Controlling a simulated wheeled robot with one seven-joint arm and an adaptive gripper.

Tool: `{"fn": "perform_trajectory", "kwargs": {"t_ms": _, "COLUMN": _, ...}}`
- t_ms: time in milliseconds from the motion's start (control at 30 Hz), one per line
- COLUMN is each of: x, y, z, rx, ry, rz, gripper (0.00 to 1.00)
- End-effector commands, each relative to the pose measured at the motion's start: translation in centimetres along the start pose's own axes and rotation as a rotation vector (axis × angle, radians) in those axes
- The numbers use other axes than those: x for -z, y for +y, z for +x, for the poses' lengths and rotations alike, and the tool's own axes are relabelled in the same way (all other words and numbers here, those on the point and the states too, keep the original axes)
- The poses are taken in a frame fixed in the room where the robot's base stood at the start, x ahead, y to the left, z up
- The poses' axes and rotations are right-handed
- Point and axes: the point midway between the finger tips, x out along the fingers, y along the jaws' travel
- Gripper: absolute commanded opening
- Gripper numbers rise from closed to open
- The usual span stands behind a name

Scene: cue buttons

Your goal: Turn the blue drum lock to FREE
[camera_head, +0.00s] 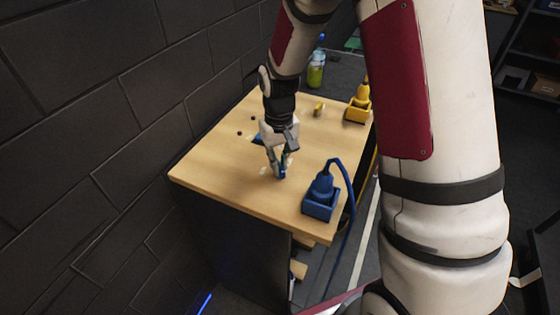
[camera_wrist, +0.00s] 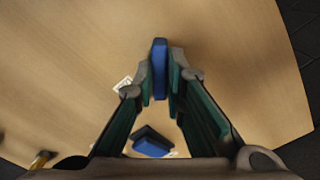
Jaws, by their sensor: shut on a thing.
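My gripper (camera_head: 279,172) is low over the wooden table (camera_head: 215,165), near its middle. In the wrist view its fingers (camera_wrist: 160,84) are closed on both sides of an upright-looking blue bar (camera_wrist: 160,62), which seems to be the handle of the blue drum lock. The bar shows only as a small blue patch (camera_head: 283,173) between the fingers in the head view. A small white label (camera_wrist: 122,84) lies left of the bar; its writing is too small to read. The fingers hide the bar's base.
A second blue piece on a dark base (camera_wrist: 152,146) sits nearer the wrist. A blue corded tool in a blue holder (camera_head: 320,205) stands at the right edge. A yellow tool in its holder (camera_head: 357,106), a small yellow piece (camera_head: 319,109) and a bottle (camera_head: 316,74) are farther back.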

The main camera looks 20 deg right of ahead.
Motion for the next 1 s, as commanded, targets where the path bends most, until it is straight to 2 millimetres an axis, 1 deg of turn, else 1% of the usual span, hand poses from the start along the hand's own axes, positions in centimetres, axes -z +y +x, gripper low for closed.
{"fn": "perform_trajectory", "kwargs": {"t_ms": 300, "x": 0.01, "y": -0.19, "z": -0.13, "rx": 0.000, "ry": 0.003, "rz": -0.298, "gripper": 0.00}}
{"fn": "perform_trajectory", "kwargs": {"t_ms": 600, "x": -0.03, "y": -0.34, "z": -0.15, "rx": -0.001, "ry": 0.004, "rz": -0.542, "gripper": 0.00}}
{"fn": "perform_trajectory", "kwargs": {"t_ms": 800, "x": -0.03, "y": -0.40, "z": -0.15, "rx": -0.001, "ry": 0.004, "rz": -0.653, "gripper": 0.00}}
{"fn": "perform_trajectory", "kwargs": {"t_ms": 1000, "x": -0.03, "y": -0.47, "z": -0.13, "rx": -0.002, "ry": 0.005, "rz": -0.717, "gripper": 0.00}}
